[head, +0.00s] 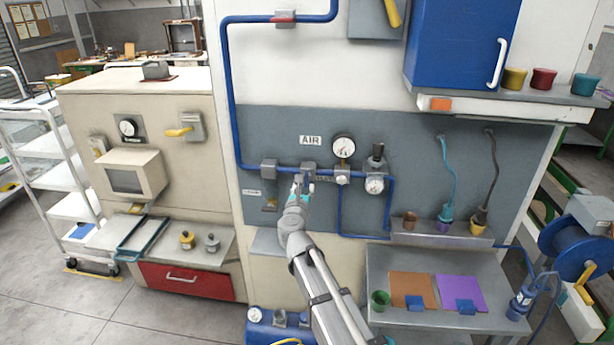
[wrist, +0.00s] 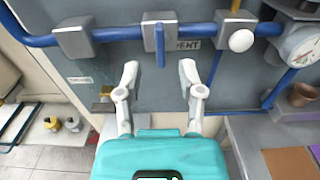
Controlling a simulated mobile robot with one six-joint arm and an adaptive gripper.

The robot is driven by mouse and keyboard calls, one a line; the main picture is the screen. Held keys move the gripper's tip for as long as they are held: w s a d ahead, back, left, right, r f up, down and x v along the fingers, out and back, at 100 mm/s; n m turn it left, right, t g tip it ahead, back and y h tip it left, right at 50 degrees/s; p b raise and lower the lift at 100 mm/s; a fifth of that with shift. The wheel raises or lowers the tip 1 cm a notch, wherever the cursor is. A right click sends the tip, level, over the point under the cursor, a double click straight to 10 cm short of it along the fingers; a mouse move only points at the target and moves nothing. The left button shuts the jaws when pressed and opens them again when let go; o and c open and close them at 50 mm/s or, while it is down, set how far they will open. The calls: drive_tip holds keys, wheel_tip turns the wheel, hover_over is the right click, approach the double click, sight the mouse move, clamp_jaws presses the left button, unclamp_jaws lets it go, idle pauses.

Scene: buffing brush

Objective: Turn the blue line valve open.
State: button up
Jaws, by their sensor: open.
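The blue line (head: 335,172) runs level across the grey wall panel under the AIR sign; it also shows in the wrist view (wrist: 118,34). On it sits a grey valve block (wrist: 150,32) with a blue lever (wrist: 160,46) pointing down, across the pipe. In the head view the valve block (head: 309,168) is just above my gripper, which hides part of the area. My gripper (wrist: 159,72) is open and empty. Its two fingers are spread below the lever's end, one to each side, and do not appear to touch it. The gripper also shows in the head view (head: 302,188).
Another grey block (wrist: 74,38) sits on the pipe to the left. A white round knob (wrist: 241,40) and a pressure gauge (wrist: 302,44) are to the right. A shelf with tool holders (head: 440,233) stands lower right.

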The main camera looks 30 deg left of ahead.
sight(307, 187)
drive_tip(key=x, duration=0.8)
drive_tip(key=shift+s+d, duration=0.1)
clamp_jaws()
